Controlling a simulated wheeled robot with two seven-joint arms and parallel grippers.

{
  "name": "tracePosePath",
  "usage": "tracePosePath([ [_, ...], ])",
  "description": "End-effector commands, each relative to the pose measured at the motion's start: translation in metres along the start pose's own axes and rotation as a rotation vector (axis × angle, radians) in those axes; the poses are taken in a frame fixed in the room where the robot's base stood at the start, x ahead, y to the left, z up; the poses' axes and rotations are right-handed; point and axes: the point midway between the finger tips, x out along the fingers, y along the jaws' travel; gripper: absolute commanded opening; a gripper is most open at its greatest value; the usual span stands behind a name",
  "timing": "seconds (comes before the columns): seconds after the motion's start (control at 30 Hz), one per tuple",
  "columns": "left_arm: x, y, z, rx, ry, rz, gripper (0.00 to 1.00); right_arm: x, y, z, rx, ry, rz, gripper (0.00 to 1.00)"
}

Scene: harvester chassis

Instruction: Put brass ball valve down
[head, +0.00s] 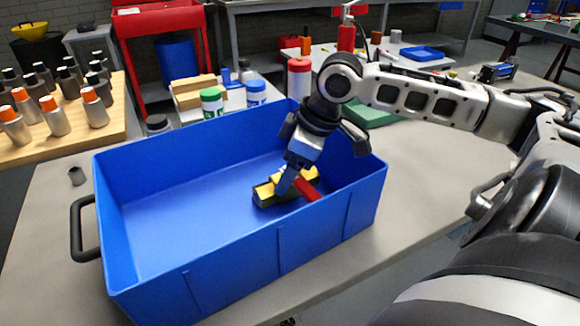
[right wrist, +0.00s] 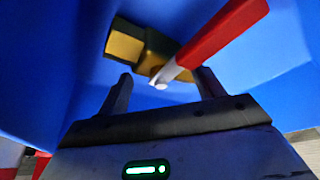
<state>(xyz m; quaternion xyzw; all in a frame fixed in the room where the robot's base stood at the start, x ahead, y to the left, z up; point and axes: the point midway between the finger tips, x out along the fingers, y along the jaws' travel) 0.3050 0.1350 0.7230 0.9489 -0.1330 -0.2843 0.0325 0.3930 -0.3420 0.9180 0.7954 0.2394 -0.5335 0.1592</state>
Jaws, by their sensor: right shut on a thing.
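The brass ball valve (head: 264,194) has a yellow-brass body with dark sides and a red lever handle. It is inside the blue bin (head: 230,262), toward the bin's right end. My right gripper (head: 284,186) reaches down into the bin from above and is shut on the valve. In the right wrist view, the valve (right wrist: 124,46) lies at the fingertips of the gripper (right wrist: 165,82), with its red handle pointing to the upper right. I cannot tell whether the valve touches the bin floor. My left gripper is not in view.
The bin's left part is empty, and a dark handle (head: 82,228) sticks out on its left side. Jars (head: 212,104) and a red-capped bottle (head: 299,78) stand behind it. A wooden board (head: 60,140) at the left holds several orange- and black-topped cylinders. The grey tabletop (head: 430,190) right of the bin has clear room.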

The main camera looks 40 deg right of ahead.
Motion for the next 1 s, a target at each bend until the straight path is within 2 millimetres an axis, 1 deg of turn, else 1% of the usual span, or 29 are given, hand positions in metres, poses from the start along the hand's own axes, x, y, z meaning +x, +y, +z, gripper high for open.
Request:
tracePosePath([
  [0.17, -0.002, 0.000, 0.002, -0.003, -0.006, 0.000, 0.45, -0.001, 0.000, -0.001, 0.000, 0.004, 0.002, 0.21],
  [0.2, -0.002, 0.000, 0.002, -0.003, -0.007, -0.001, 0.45, 0.001, 0.000, 0.000, 0.001, 0.000, -0.001, 0.70],
  [0.27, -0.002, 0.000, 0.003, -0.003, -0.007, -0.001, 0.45, 0.001, 0.000, 0.000, 0.000, 0.000, 0.000, 0.87],
  [0.3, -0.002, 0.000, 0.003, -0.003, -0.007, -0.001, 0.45, 0.001, 0.000, 0.000, 0.000, 0.000, 0.000, 0.89],
  [0.6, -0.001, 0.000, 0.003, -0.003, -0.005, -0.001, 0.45, -0.001, 0.000, 0.000, 0.000, 0.000, 0.001, 0.89],
  [0.73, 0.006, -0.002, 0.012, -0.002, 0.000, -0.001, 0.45, -0.005, 0.003, 0.002, 0.000, -0.002, 0.006, 0.89],
  [0.87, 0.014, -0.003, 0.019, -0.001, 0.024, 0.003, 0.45, -0.017, 0.003, 0.004, -0.001, -0.002, 0.010, 0.89],
  [0.93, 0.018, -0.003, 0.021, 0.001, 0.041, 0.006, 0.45, -0.027, 0.002, 0.003, -0.003, -0.001, 0.012, 0.89],
  [1.0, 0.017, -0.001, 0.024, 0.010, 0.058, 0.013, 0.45, -0.043, 0.003, 0.003, 0.000, 0.000, 0.014, 0.89],
])
